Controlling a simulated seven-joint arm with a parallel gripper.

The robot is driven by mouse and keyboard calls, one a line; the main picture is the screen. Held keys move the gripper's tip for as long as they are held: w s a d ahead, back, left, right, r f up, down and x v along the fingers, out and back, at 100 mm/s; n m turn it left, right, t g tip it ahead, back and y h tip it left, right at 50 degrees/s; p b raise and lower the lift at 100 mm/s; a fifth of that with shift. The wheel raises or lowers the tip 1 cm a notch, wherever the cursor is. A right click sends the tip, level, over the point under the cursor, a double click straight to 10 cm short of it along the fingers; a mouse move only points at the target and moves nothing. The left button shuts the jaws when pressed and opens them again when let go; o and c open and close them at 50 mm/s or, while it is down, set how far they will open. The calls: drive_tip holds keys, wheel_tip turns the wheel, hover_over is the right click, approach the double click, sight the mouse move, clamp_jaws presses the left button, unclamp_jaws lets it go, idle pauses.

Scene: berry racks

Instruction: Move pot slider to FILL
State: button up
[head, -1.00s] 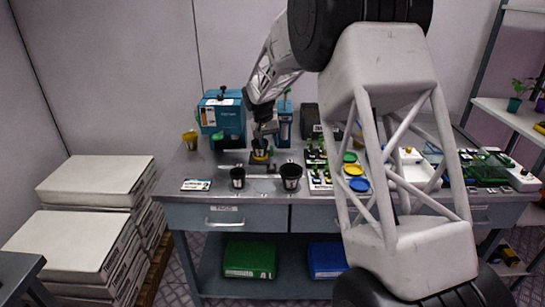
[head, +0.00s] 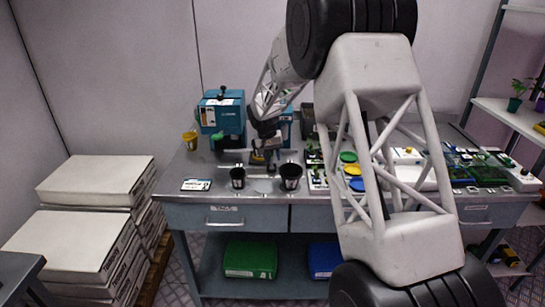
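A blue machine (head: 222,116) with a black knob on top and a green part at its front stands at the back left of the workbench. A small dark pot-like thing with yellow on it (head: 257,157) sits in front of it, partly hidden by my gripper. The pot slider itself and any FILL label are too small to make out. My gripper (head: 272,166) points down just right of the yellow thing, low over the bench behind the two black pots. Its fingers are too small to tell whether they are open or shut, or touching anything.
Two black pots (head: 238,178) (head: 290,176) stand at the bench's front. A yellow pot (head: 190,140) is at the left, near a labelled card (head: 196,185). Green and yellow discs (head: 354,170) and seedling trays (head: 475,168) lie right, partly behind my arm.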

clamp_jaws()
drive_tip(key=a, duration=1)
drive_tip(key=shift+a, duration=0.2)
drive_tip(key=shift+r, duration=0.1)
drive_tip(key=shift+o, duration=0.7)
unclamp_jaws()
wheel_tip(320, 180, up, 8)
drive_tip(key=a, duration=0.1)
drive_tip(key=shift+a+f, duration=0.2)
drive_tip(key=shift+a, duration=0.05)
